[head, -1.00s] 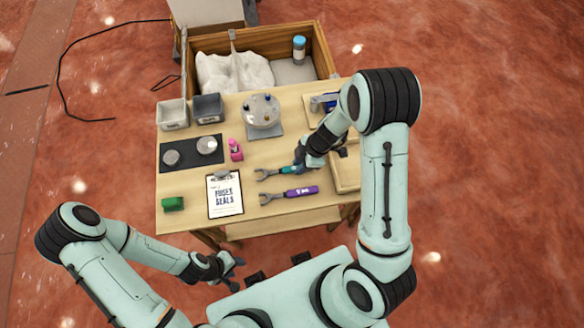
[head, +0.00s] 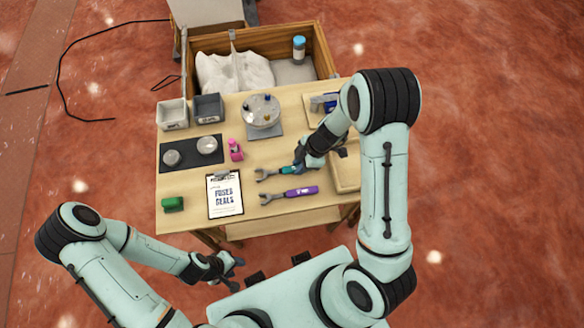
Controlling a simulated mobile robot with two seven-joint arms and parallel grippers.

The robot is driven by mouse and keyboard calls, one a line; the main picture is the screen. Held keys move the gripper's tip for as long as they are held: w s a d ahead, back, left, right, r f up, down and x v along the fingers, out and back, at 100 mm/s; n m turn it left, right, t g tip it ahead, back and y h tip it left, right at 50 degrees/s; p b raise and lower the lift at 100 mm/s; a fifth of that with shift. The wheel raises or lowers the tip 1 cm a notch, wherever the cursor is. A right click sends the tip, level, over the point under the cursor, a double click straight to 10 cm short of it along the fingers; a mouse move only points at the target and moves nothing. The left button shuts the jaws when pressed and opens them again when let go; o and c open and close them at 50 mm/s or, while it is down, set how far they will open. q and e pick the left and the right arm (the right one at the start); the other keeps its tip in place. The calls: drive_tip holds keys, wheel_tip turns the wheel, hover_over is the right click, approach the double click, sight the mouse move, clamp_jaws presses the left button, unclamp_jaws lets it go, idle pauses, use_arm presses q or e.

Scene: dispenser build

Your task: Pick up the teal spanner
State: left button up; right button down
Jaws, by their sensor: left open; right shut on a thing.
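The teal spanner (head: 270,174) lies on the table, with its grey open jaw to the left. My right gripper (head: 297,168) is shut on the right part of its handle, which is partly hidden by the gripper. I cannot tell whether the spanner is lifted off the table. A purple spanner (head: 298,193) lies just below it, apart from it. My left gripper (head: 235,270) is open and empty, off the table's front edge.
Behind stand a round dispenser (head: 262,111) and two grey bins (head: 173,115). A beige tray (head: 345,170) is right of my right gripper. A wooden crate (head: 322,58) adjoins the back edge.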

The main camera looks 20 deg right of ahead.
use_arm(q)
drive_tip(key=shift+w+r, duration=0.1)
idle(0.3)
use_arm(e)
drive_tip(key=shift+r, duration=0.35)
use_arm(q)
drive_tip(key=w+r+p, duration=0.3)
drive_tip(key=w+r, duration=0.1)
drive_tip(key=shift+w+r+t, duration=0.2)
drive_tip(key=shift+w+t, duration=0.05)
drive_tip(key=shift+t, duration=0.05)
use_arm(e)
wheel_tip(320, 180, up, 20)
drive_tip(key=shift+f, duration=0.25)
drive_tip(key=c, duration=1.8)
unclamp_jaws()
clamp_jaws()
